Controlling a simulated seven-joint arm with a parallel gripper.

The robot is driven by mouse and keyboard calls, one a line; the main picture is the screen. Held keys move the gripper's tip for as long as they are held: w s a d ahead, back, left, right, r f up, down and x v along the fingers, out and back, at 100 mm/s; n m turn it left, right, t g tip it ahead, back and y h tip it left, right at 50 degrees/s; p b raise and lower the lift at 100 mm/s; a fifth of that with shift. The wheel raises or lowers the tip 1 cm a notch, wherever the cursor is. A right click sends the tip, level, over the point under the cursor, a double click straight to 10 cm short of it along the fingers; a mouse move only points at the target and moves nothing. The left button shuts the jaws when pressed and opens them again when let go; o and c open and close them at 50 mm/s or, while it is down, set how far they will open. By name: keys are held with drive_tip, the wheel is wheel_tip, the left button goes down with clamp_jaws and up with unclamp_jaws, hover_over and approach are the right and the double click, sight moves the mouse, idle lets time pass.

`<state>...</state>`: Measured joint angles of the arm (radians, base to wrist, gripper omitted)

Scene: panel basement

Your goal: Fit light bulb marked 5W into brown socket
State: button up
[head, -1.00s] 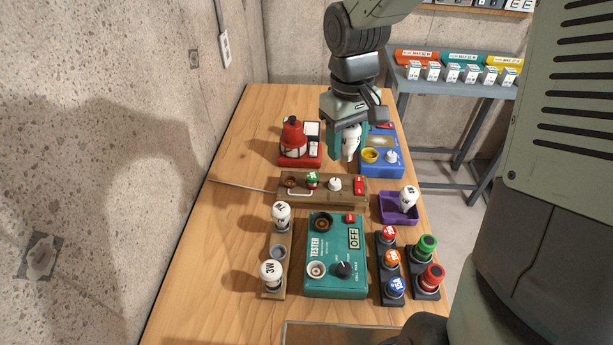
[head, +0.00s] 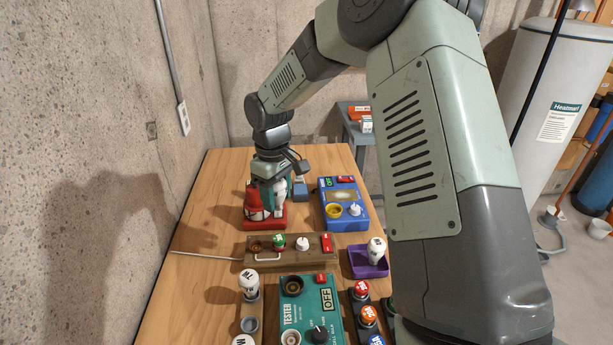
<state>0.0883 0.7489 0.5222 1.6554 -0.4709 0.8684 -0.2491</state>
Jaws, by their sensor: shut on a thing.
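My gripper (head: 273,199) is shut on a white light bulb (head: 280,190), held at the far part of the table, in front of part of the red device. The held bulb's marking cannot be read. The brown board (head: 322,257) lies nearer than the gripper and has a brown socket (head: 256,247) at its left end, apart from the bulb. A green piece (head: 278,242), a white knob (head: 302,243) and a red switch (head: 327,242) follow to its right. The green tester (head: 320,295) nearer by also has a dark brown ring socket (head: 292,286).
The red device (head: 252,205) stands by the gripper, and a blue box (head: 345,206) with a yellow ring is to its right. A purple tray (head: 360,262) holds a white bulb (head: 376,250). Another bulb (head: 249,284) stands in a holder at near left.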

drive_tip(key=shift+w+a+f+n, duration=0.1)
drive_tip(key=shift+a+f+n, duration=0.8)
drive_tip(key=shift+f, duration=1.25)
drive_tip(key=shift+w+a+f+n, duration=0.1)
drive_tip(key=shift+a+f+n, duration=0.25)
drive_tip(key=shift+a+f, duration=1.4)
drive_tip(key=shift+w+a+f+n, duration=0.1)
drive_tip(key=shift+a+f+n, duration=0.6)
drive_tip(key=shift+f, duration=1.85)
drive_tip(key=shift+f, duration=0.55)
drive_tip(key=o, duration=0.8)
drive_tip(key=shift+c, duration=0.2)
wheel_tip(320, 180, up, 11)
